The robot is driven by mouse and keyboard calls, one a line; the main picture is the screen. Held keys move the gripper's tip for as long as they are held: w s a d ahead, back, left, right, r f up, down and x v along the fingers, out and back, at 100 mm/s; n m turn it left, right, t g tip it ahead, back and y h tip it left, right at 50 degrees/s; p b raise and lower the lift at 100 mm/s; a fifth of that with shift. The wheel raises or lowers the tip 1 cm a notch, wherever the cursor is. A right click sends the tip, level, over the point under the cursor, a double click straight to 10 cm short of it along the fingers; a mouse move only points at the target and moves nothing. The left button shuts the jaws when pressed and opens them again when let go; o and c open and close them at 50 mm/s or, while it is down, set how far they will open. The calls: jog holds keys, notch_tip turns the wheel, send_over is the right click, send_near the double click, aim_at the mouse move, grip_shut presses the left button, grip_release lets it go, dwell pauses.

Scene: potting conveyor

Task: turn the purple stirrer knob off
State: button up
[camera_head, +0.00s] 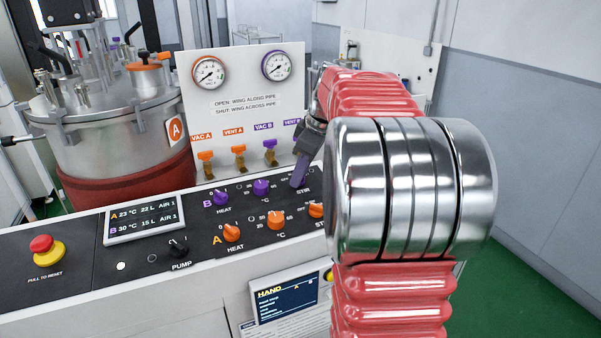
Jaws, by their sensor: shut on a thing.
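The purple stirrer knob (297,184) is in the upper B row of the black control panel, above the partly hidden "STIR" label. My gripper (301,172) reaches down to it from the right and is shut on it. The fingers cover most of the knob, so its pointer setting cannot be read.
The purple heat knob (220,198) and purple temperature knob (261,187) stand left of it. Orange A-row knobs (276,219) lie in front. Behind rises the white gauge panel (245,100) with small orange and purple valves (270,146). A red emergency button (43,245) is far left.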

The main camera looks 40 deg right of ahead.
dwell(0.3)
jog(key=o, duration=1.1)
jog(key=shift+c, duration=0.2)
jog(key=shift+r, duration=0.1)
jog(key=a+v, duration=0.1)
jog(key=v, duration=1.2)
jog(key=shift+d+r, duration=0.3)
jog(key=shift+d, duration=0.2)
